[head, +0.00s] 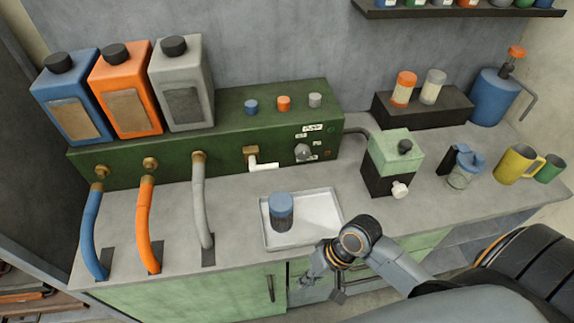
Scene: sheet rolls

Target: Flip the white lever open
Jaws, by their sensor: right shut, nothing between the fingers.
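The white lever (265,166) sits on a brass valve (251,151) on the front face of the green machine (225,141). It points sideways to the right, roughly level. My right gripper (322,288) is shut and empty at the front edge of the counter, low and to the right of the lever, well apart from it. My left gripper is not in view.
A white tray (318,218) holding a blue-lidded container (281,211) lies between the lever and my right gripper. Blue, orange and grey hoses (200,205) hang at left. A green and black box (393,163), a blue-topped jar (461,168) and mugs (517,165) stand at right.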

